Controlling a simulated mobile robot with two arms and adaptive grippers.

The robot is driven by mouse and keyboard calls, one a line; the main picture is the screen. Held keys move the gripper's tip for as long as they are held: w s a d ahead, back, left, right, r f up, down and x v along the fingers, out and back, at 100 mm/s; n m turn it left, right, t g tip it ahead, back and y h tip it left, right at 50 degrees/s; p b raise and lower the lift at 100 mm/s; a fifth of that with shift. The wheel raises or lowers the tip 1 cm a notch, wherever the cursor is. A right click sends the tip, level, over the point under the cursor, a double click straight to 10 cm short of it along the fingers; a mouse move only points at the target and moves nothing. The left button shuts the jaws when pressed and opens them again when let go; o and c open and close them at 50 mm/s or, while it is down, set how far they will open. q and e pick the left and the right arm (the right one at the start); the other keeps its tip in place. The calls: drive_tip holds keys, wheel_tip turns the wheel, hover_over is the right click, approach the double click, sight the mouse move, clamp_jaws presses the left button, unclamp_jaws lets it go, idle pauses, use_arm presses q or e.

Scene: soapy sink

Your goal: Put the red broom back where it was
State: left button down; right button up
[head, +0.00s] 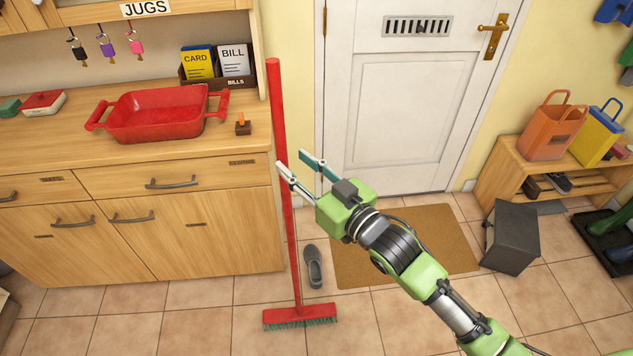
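The red broom (277,110) stands upright beside the right end of the wooden cabinet, its handle tilted slightly. Its red head (298,313) with green bristles rests on the tiled floor. My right gripper (292,161) is at the upper-middle part of the handle, its two fingers spread apart. The left finger's tip overlaps the handle in the picture. The gap between the fingers looks empty and lies just right of the handle; I cannot tell whether a finger touches it. My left gripper is not in view.
A grey shoe (313,266) lies on the floor right of the handle. A brown doormat (405,247) lies before the white door (408,100). A dark grey box (511,238) stands at right. A red baking dish (155,115) sits on the cabinet (130,240).

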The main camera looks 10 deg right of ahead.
drive_tip(key=b+v, duration=0.1)
drive_tip(key=v, duration=0.6)
drive_tip(key=shift+s+d, duration=0.2)
drive_tip(key=d+f+m+g+h, duration=0.15)
drive_tip(key=d+f, duration=0.25)
drive_tip(key=f, duration=0.8)
drive_tip(key=d+f+m+g+h, duration=0.1)
drive_tip(key=d+f+h, duration=0.25)
drive_tip(key=f, duration=0.75)
drive_tip(key=d+f+m+g+h, duration=0.15)
drive_tip(key=d+f, duration=0.35)
drive_tip(key=f, duration=0.7)
drive_tip(key=s+d+f+g+h, duration=0.1)
drive_tip(key=s+d+f+g, duration=0.15)
drive_tip(key=s+f, duration=0.9)
drive_tip(key=s+d+f+g+h, duration=0.2)
drive_tip(key=s+f+g, duration=0.2)
drive_tip(key=s+f, duration=0.75)
drive_tip(key=s+f+g, duration=0.1)
drive_tip(key=s+f, duration=0.3)
drive_tip(key=s, duration=0.6)
drive_tip(key=s+f+g, duration=0.2)
drive_tip(key=s+f, duration=0.2)
drive_tip(key=s, duration=0.6)
drive_tip(key=shift+a+r+g, duration=0.1)
drive_tip(key=shift+g, duration=0.15)
